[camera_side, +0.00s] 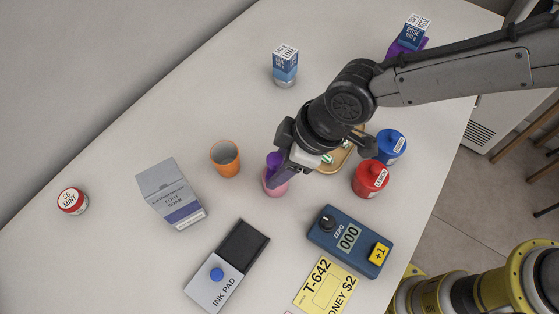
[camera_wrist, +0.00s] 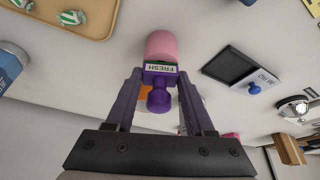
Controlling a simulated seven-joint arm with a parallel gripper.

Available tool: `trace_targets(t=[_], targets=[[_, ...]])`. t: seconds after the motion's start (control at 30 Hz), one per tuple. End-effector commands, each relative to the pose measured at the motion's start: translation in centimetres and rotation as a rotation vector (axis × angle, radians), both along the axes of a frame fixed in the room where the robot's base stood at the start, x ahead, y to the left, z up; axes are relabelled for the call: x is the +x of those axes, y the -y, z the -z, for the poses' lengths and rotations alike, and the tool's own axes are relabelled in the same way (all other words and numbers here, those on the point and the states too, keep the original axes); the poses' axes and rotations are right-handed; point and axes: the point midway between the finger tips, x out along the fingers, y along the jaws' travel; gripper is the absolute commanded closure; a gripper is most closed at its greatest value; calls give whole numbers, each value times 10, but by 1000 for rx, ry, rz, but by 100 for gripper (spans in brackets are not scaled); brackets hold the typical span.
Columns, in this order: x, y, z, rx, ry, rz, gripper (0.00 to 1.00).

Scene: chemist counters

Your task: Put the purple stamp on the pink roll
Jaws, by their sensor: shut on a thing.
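The purple stamp (camera_wrist: 159,98) has a round knob and a label reading FRESH. In the wrist view it is between the two purple fingers of my gripper (camera_wrist: 159,76), which is shut on it. The pink roll (camera_wrist: 161,45) is right beyond the stamp's label end. In the side view, the pink roll (camera_side: 275,187) stands on the counter directly below the stamp (camera_side: 273,160) and my gripper (camera_side: 284,172). My fingers hide part of both. I cannot tell whether stamp and roll touch.
Around the roll are an orange cup (camera_side: 225,158), a red jar (camera_side: 370,179), a blue jar (camera_side: 390,146), a blue counter device (camera_side: 349,240), an ink pad (camera_side: 214,287) and a grey box (camera_side: 172,194). A wooden tray (camera_side: 346,157) is partly behind my gripper.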

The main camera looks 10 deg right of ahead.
Motion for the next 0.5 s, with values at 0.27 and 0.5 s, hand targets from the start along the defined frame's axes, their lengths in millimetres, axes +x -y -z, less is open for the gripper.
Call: trace_targets(t=[0.27,0.5], targets=[[0,0,3,1,0,0,35],[0,0,3,0,0,0,16]])
